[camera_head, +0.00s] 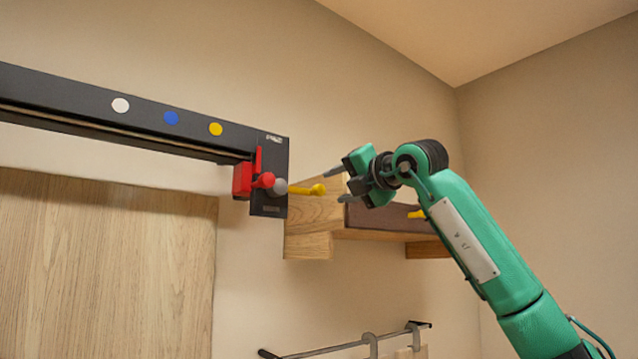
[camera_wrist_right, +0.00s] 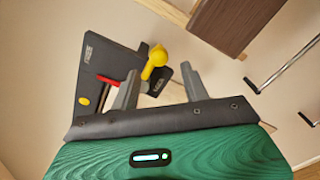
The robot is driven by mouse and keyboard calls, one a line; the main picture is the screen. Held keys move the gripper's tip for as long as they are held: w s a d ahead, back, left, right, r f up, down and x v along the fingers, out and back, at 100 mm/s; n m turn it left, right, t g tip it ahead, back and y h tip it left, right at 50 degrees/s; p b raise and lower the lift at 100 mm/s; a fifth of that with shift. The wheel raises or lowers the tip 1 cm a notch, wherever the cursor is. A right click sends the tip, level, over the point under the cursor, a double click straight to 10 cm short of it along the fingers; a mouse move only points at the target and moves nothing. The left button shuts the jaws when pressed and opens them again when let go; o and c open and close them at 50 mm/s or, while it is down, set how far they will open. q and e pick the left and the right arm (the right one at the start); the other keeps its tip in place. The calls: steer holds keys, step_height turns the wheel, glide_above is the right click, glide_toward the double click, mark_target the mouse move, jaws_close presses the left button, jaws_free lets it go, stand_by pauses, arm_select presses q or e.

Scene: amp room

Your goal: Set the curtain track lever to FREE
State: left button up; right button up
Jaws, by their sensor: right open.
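The black curtain track (camera_head: 60,97) runs along the wall, with an end plate (camera_head: 268,207) at its right end. A yellow-tipped lever (camera_head: 307,189) with a grey pivot sticks out from the plate; it lies roughly level in the head view, between two small labels too small to read. My right gripper (camera_head: 335,186) is open just right of the lever, its fingertips near the yellow knob. In the right wrist view the yellow lever (camera_wrist_right: 152,62) lies between and beyond the open fingertips (camera_wrist_right: 160,73); contact cannot be told. My left gripper is not in view.
A red block with a red knob (camera_head: 242,180) sits on the track beside the lever. White, blue and yellow dots mark the track. A wooden shelf (camera_head: 310,245) is close behind my right gripper. A metal rail (camera_head: 345,345) is below. A wood panel (camera_head: 110,260) stands left.

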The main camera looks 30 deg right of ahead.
mark_target(323, 188)
steer(key=w+p, duration=0.1)
steer(key=w, duration=0.2)
steer(key=w+p, duration=0.1)
steer(key=w, duration=0.2)
steer(key=shift+a+r, duration=0.15)
steer(key=shift+a, duration=0.05)
steer(key=shift+w+a+p, duration=0.1)
steer(key=shift+w+p, duration=0.25)
steer(key=shift+w, duration=0.3)
steer(key=shift+s, duration=0.1)
jaws_close()
